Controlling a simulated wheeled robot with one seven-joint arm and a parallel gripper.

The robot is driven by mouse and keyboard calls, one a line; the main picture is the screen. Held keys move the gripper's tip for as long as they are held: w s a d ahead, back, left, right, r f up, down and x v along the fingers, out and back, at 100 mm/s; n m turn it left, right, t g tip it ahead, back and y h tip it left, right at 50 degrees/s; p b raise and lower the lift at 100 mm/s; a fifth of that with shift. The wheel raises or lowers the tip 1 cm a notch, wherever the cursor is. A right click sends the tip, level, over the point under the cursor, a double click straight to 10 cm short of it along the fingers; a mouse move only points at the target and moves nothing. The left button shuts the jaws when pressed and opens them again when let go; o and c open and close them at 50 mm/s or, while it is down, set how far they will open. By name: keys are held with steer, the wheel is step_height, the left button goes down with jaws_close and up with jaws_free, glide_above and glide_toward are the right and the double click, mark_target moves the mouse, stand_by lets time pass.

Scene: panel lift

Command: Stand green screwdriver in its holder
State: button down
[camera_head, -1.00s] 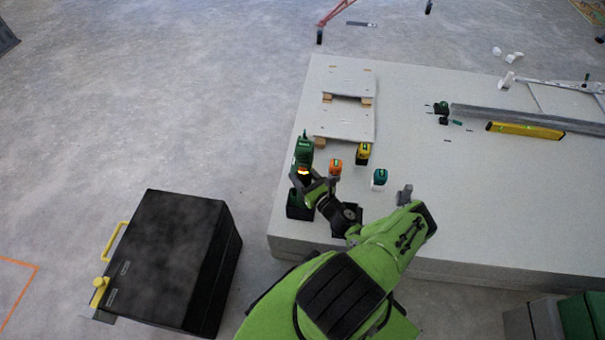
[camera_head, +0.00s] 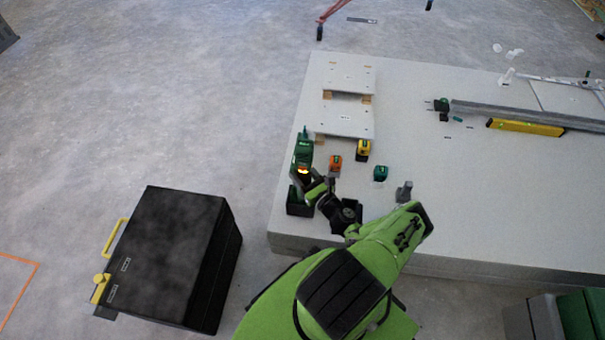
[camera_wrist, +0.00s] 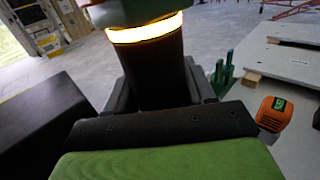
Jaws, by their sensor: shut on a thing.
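The green screwdriver (camera_head: 303,156) is a power tool with a green body, a glowing ring and a dark handle. My gripper (camera_head: 314,188) is shut on it, above the left end of the slab. In the wrist view the dark handle (camera_wrist: 153,75) stands roughly upright between the jaws, below the glowing ring; its lower end is hidden. A dark green open box (camera_head: 298,207), seemingly the holder, stands at the slab's front left corner, just below the tool in the head view. I cannot tell whether the tool touches it.
Pale panels (camera_head: 345,120) lie behind. A green pronged piece (camera_wrist: 222,77) shows beyond the jaws. A black case (camera_head: 175,260) stands on the floor, left.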

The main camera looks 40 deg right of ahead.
mark_target(308, 181)
jaws_free()
stand_by(0.5)
steer(key=shift+s, duration=0.1)
stand_by(0.4)
steer(key=shift+s+a, duration=0.2)
steer(key=shift+s, duration=1.2)
steer(key=s+a, duration=0.1)
steer(key=s, duration=0.8)
steer(key=shift+p, duration=0.3)
steer(key=shift+a, duration=0.1)
